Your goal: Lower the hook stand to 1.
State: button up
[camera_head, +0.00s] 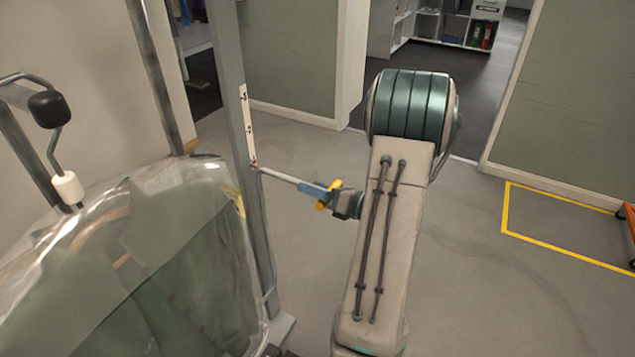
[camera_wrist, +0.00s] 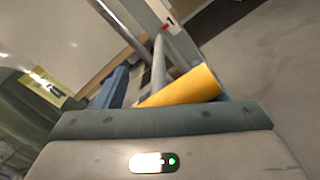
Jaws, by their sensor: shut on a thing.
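The hook stand (camera_head: 229,70) is a grey upright post left of centre in the head view. It bears a white number strip (camera_head: 246,122), where 3 and 2 can be made out. A small red pointer (camera_head: 253,163) sits at the strip's lower end; the number beside it is too small to read. The wrist view shows the rod (camera_wrist: 159,62) leading away to the post.
A green garment in a clear bag (camera_head: 130,270) hangs close at the left. Above it are a black knob (camera_head: 50,108) and a white sleeve (camera_head: 68,187) on a bent rod.

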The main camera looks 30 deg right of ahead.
jog(key=shift+f, duration=0.35)
jog(key=o, duration=1.2)
jog(key=shift+d, duration=0.1)
jog(key=shift+s, duration=0.1)
jog(key=v, duration=1.3)
jog(key=shift+s+d, duration=0.2)
jog(key=shift+s, duration=0.1)
jog(key=shift+r, duration=0.15)
